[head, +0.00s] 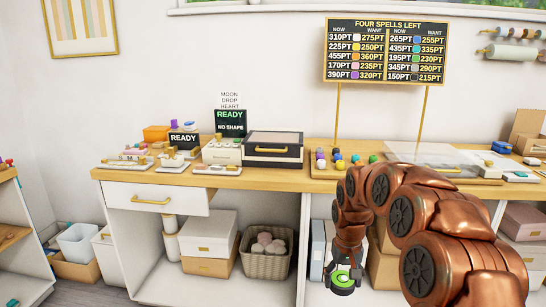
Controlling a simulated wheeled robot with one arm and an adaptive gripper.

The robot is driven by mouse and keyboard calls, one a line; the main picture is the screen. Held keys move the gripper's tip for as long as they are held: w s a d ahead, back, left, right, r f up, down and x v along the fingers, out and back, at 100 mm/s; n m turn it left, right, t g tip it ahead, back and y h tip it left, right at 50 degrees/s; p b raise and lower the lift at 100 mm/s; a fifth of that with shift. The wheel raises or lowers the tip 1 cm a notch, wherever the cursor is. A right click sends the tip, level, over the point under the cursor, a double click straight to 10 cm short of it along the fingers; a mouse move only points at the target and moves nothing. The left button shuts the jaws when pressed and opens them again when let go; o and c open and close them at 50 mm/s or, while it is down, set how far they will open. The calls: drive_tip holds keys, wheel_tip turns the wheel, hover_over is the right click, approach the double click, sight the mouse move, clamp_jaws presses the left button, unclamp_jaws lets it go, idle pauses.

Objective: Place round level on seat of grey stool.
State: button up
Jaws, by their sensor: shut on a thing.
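My gripper (345,271) hangs low in front of the open space under the counter, right of centre in the head view. It is shut on the round level (342,280), a small bright green disc with a dark rim. The level is held in the air, apart from the counter, and the fingers hide part of its edge. I cannot make out a grey stool in this view.
A wooden-topped counter (262,182) with devices and small coloured pieces runs along the wall. Below it are boxes (208,235) and a basket (266,265). Bins (78,243) stand at the left. Some floor (95,294) is bare at the lower left.

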sight(343, 282)
drive_tip(key=shift+s+a+r+p, duration=0.1)
drive_tip(key=shift+s+r+p, duration=0.05)
drive_tip(key=shift+r+p, duration=1.05)
drive_tip(key=shift+s+d+r+p, duration=0.15)
drive_tip(key=shift+r+p, duration=0.65)
drive_tip(key=shift+p, duration=0.85)
drive_tip(key=shift+s+a+r+p, duration=0.2)
drive_tip(key=shift+r+p, duration=0.8)
drive_tip(key=shift+p, duration=0.4)
drive_tip(key=r+p, duration=0.1)
drive_tip(key=p, duration=0.1)
drive_tip(key=r+p, duration=0.1)
drive_tip(key=p, duration=0.1)
drive_tip(key=shift+s+a+r, duration=0.1)
drive_tip(key=shift+s+r, duration=0.15)
drive_tip(key=shift+s, duration=0.1)
